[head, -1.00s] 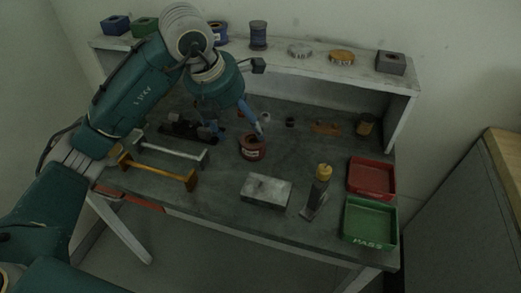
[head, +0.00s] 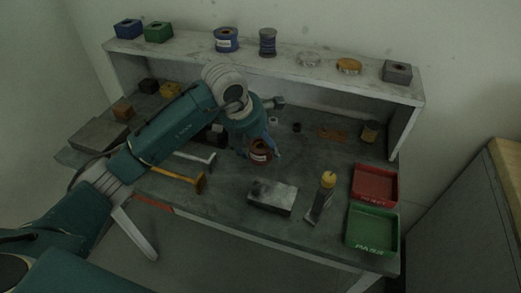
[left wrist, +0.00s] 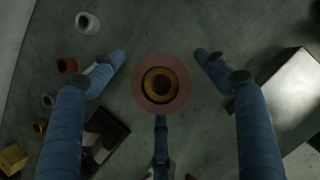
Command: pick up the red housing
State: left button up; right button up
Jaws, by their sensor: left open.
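The red housing (head: 260,151) stands on the dark workbench top, partly hidden by my left gripper in the head view. In the left wrist view the housing (left wrist: 139,84) is a reddish ring with a yellow-lined dark bore, seen from above near the middle. My left gripper (left wrist: 160,62) is open, with one blue finger on each side of the housing and a visible gap on both sides. In the head view, the left gripper (head: 262,148) is down at the housing. My right gripper is not in view.
A red tray (head: 375,184) and a green PASS tray (head: 372,230) lie at the right edge. A yellow-orange handle (head: 180,176) is at left. A shelf (head: 290,66) runs behind.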

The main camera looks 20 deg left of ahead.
pick_arm(q)
jog(key=c, duration=1.9)
jog(key=shift+w+r, duration=0.1)
jog(key=shift+r, duration=0.1)
grip_shut()
jog(key=shift+r, duration=0.1)
